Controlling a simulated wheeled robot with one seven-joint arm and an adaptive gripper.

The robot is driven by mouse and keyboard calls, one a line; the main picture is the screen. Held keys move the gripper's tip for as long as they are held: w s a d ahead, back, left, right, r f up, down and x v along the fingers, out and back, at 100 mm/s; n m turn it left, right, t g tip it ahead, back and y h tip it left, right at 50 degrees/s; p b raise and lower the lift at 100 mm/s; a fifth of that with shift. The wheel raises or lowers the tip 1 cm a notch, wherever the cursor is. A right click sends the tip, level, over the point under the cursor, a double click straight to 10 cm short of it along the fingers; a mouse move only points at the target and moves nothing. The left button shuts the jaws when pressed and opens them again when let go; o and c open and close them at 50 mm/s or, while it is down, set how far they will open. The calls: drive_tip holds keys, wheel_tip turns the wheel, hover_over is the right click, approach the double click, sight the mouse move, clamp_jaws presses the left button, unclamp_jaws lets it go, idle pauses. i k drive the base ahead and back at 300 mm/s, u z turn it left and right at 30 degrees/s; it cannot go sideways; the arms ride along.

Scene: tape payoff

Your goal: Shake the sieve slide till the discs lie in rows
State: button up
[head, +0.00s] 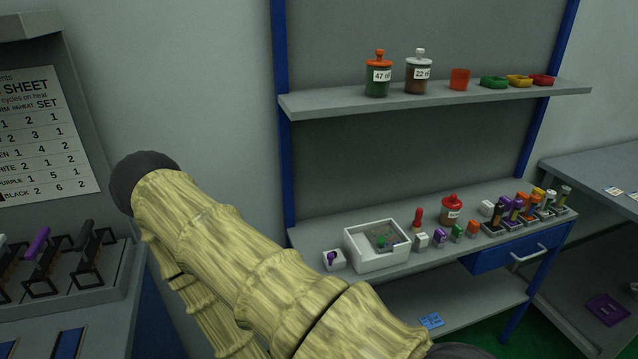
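A white open box (364,261) stands at the left front of the workbench shelf (320,231). A grey panel (373,236) with a small green piece (381,241) lies inside it. This may be the sieve slide, but I cannot tell for sure. Any discs are too small to make out. My yellow, bamboo-patterned arm crosses the lower left and middle of the picture, in front of the bench's lower left. My gripper is not in view.
Racks of coloured handles (520,208) fill the right. Jars and rings stand on the upper shelf (330,104).

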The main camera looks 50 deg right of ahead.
sight(385, 234)
drive_tip(key=u, duration=0.1)
drive_tip(key=k, duration=0.65)
drive_tip(key=z, duration=1.3)
